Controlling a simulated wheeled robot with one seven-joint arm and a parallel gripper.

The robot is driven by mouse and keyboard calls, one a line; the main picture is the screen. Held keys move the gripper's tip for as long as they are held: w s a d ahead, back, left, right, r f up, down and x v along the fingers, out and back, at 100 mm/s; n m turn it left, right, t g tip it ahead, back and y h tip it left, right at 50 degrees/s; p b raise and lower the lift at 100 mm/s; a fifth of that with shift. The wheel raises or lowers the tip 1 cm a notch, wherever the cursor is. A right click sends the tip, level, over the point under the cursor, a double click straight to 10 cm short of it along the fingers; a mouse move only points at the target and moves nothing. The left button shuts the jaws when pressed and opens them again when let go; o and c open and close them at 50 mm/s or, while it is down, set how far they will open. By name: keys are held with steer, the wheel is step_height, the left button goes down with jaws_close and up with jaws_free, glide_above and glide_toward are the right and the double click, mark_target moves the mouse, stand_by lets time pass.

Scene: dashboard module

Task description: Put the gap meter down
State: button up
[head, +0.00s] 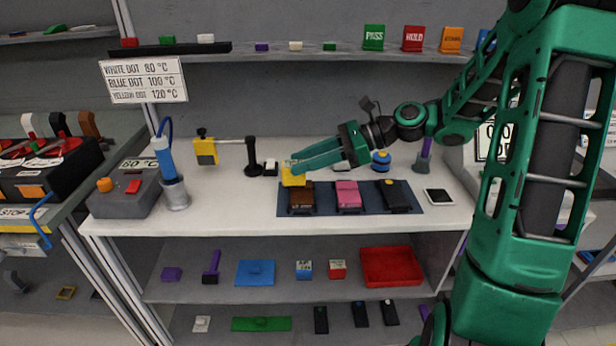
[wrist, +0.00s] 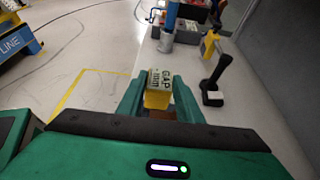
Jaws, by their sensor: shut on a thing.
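The gap meter (head: 293,178) is a small yellow block with a pale labelled face. In the wrist view the gap meter (wrist: 160,88) shows "GAP" and "mm" lettering between the fingers. My gripper (head: 299,168) is shut on it, reaching in from the right. In the head view the meter is over the back left part of the dark blue mat (head: 325,200), just behind the brown module. I cannot tell whether it touches anything below. The wrist view also shows my gripper (wrist: 159,90), with a brown piece partly hidden below the meter.
On the mat are brown (head: 301,198), pink (head: 348,196) and black (head: 397,196) modules. A black stand (head: 253,160) with a yellow head is left of the meter. A soldering holder (head: 175,194) stands farther left. A phone-like device (head: 438,197) lies right. White table shows left of the mat.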

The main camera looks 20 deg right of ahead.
steer(key=shift+w+d+f, duration=0.2)
steer(key=shift+d+f, duration=0.15)
steer(key=shift+f, duration=0.55)
steer(key=shift+w+d+f, duration=0.25)
steer(key=shift+d+f, duration=0.1)
steer(key=shift+f, duration=0.6)
steer(key=shift+w+d+f, duration=0.2)
steer(key=shift+d+f, duration=0.15)
steer(key=shift+f, duration=0.55)
steer(key=o, duration=1.1)
steer(key=shift+f, duration=0.1)
steer(key=shift+o, duration=0.2)
